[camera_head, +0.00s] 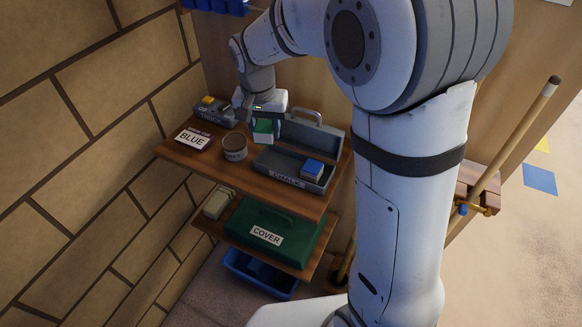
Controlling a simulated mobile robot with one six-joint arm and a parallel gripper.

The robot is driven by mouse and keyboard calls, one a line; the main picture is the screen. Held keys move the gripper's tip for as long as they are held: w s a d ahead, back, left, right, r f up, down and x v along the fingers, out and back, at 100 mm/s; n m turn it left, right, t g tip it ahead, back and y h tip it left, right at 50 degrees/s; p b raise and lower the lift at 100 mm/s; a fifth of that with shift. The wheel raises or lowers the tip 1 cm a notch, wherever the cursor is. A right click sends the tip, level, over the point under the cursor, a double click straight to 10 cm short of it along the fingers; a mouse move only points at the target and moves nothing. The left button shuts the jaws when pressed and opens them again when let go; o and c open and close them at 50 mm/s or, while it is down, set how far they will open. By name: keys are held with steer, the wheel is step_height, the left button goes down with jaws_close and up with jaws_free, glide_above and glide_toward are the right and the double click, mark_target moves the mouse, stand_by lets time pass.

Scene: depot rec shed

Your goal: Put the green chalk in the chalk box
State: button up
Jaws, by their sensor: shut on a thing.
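My gripper (264,122) is over the top shelf, shut on the green chalk (263,127), a small block with a green top and a paler side. It is behind and left of the chalk box (288,181). Whether the chalk touches the shelf I cannot tell. The chalk box is a grey case marked CHALK, with its lid (311,138) raised at the back. A blue block (313,168) sits in its right part; the left part looks empty.
A round tub (234,148), a card marked BLUE (192,138) and a grey tray (216,116) with a yellow block stand left on the shelf (228,174). A green case marked COVER (290,246) lies below. A brick wall (80,150) is close on the left.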

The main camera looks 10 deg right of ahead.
mark_target(278, 163)
steer(key=d+m, duration=0.2)
steer(key=m, duration=0.1)
steer(key=shift+w+d+r, duration=0.1)
steer(key=shift+d+r, duration=0.1)
steer(key=shift+r, duration=0.15)
step_height(278, 163, down, 10)
steer(key=shift+d+p, duration=0.1)
steer(key=shift+p, duration=0.5)
steer(key=shift+f, duration=0.1)
steer(key=shift+f, duration=0.15)
steer(key=o, duration=1)
steer(key=shift+c, duration=0.2)
